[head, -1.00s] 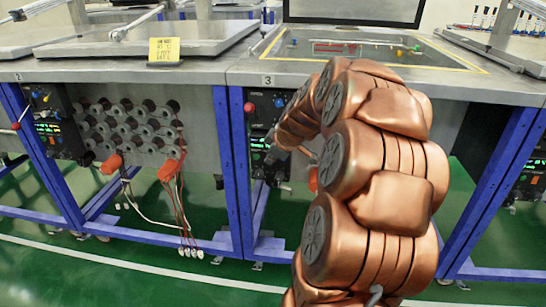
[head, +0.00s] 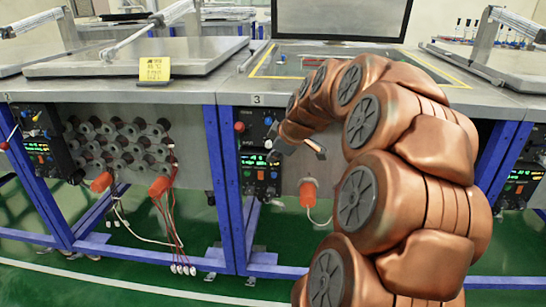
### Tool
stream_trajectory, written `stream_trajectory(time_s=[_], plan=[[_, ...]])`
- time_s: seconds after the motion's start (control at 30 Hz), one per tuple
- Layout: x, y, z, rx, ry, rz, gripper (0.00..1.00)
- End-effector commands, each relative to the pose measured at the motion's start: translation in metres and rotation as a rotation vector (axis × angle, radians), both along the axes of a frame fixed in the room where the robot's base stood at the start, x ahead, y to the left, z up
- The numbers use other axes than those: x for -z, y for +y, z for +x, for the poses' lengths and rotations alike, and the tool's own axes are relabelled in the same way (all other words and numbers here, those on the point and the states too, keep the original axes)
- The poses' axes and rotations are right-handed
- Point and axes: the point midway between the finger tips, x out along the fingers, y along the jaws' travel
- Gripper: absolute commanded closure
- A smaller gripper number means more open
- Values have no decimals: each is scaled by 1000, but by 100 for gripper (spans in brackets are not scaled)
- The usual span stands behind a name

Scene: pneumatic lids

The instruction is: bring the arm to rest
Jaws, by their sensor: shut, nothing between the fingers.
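My copper arm fills the middle and right of the head view, arching up from the bottom edge and curving over to the left. My gripper (head: 298,150) is at the arm's far end, small and dark, in front of bench 3. It is shut and nothing shows in it. It hangs close to the control panel (head: 258,152) with its green displays; whether it touches the panel cannot be told. My arm hides part of the bench front and the right part of the bench top.
Bench 3 has an open bay (head: 300,62) with a yellow border and a raised dark lid (head: 340,18). A closed metal lid (head: 140,58) with a yellow sign (head: 155,69) lies to the left. Blue legs (head: 228,180) and orange connectors (head: 160,187) stand below.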

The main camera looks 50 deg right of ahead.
Motion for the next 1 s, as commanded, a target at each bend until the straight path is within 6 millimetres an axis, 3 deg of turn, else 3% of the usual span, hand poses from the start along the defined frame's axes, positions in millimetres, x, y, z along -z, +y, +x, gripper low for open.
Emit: stream_trajectory(time_s=[0.33,0.47,0.57,0.77,1.0], plan=[[-1,1,0,0,1,1,100],[-11,18,3,-7,14,22,100],[-25,50,4,-12,47,68,100],[-58,134,-7,0,153,178,100],[-91,220,-44,58,308,271,100]])
